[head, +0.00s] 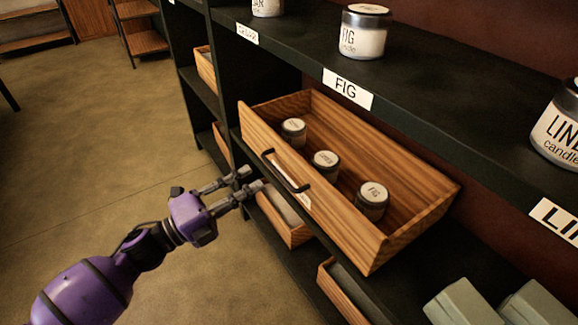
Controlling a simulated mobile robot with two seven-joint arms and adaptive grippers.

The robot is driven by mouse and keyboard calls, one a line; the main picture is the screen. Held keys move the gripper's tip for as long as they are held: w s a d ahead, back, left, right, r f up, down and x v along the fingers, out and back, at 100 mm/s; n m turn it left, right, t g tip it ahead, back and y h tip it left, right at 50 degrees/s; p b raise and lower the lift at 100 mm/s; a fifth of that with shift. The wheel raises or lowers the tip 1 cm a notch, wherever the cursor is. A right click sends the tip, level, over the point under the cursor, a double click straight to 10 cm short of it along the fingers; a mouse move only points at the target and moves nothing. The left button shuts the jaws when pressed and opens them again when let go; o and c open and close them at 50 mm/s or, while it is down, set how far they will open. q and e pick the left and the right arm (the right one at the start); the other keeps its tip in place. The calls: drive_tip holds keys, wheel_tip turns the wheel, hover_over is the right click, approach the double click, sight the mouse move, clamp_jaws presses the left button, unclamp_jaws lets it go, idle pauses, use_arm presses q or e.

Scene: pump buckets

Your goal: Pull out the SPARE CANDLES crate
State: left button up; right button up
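A wooden crate (420,188) with a dark handle (286,171) on its front stands on the dark shelf, its front at the shelf's edge. It holds three small candle jars, one with a lid reading FIG (373,197). A pale label sits under the handle, too small to read, so I cannot tell if it says SPARE CANDLES. My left gripper (251,180) is close to the handle, in front of the crate, with its two fingers apart and nothing between them. My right gripper is not in view.
Other wooden crates sit lower (286,220) and at the left (206,67). Candle jars, one marked FIG (364,32), stand on the upper shelf (440,85). Pale green boxes (462,303) are at the lower right. The floor (90,150) at the left is open.

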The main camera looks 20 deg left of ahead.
sight(275, 168)
use_arm(q)
drive_tip(key=x, duration=0.2)
drive_tip(key=b+x, duration=0.1)
drive_tip(key=x, duration=0.1)
drive_tip(key=b+x, duration=0.1)
drive_tip(key=x, duration=0.2)
drive_tip(key=shift+s+d+r, duration=0.15)
drive_tip(key=shift+r, duration=0.1)
drive_tip(key=shift+c, duration=0.4)
clamp_jaws()
